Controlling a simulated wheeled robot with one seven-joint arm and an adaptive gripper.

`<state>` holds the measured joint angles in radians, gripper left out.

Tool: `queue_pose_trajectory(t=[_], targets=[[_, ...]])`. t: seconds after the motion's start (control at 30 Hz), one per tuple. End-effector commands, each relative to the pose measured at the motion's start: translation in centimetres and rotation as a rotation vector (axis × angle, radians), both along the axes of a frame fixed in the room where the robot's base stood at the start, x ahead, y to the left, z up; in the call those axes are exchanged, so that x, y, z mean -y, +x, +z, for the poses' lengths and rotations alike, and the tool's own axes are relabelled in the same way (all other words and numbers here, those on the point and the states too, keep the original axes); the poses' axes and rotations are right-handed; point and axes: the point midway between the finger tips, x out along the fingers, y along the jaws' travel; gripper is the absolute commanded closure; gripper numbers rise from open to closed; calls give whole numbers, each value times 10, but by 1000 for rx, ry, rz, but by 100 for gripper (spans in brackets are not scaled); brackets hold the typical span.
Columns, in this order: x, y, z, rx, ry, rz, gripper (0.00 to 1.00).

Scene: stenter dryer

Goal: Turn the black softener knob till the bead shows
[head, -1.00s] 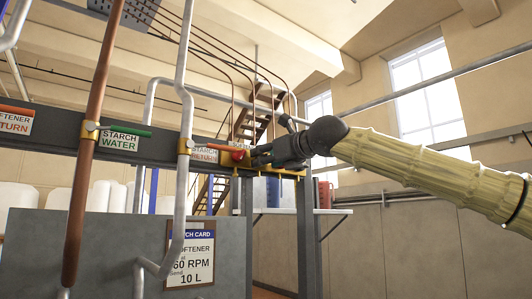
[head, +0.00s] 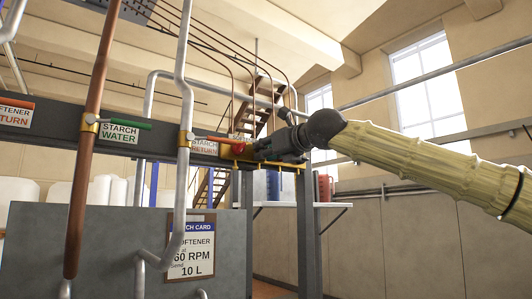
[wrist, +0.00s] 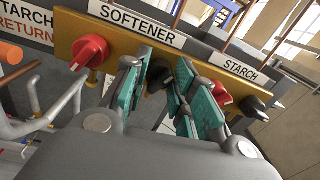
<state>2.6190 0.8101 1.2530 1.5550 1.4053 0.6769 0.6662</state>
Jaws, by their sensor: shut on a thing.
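In the wrist view the black softener knob (wrist: 160,74) sits on a brass-coloured panel (wrist: 66,26), below and right of the SOFTENER label (wrist: 136,22). My gripper (wrist: 159,78) has its teal pads on both sides of this knob and is shut on it. The pads hide much of the knob. I cannot make out a bead. In the head view my gripper (head: 258,149) reaches in from the right to the panel, and the knob is hidden there.
A red knob (wrist: 88,51) is left of my gripper. Another red knob (wrist: 221,96) and black knob (wrist: 249,104) are close on the right, under the STARCH label (wrist: 240,69). Pipes (head: 182,100) stand left of the panel. A batch card (head: 190,248) reads 60 RPM, 10 L.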

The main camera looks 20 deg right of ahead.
Motion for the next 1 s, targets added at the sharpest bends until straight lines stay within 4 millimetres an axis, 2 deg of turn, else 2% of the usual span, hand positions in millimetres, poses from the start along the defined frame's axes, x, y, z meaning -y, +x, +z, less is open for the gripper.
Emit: queue_pose_trajectory(t=[0.27,1.0], targets=[[1,0,-3,-53,156,-1,97],[3,0,-2,-290,813,0,97]])
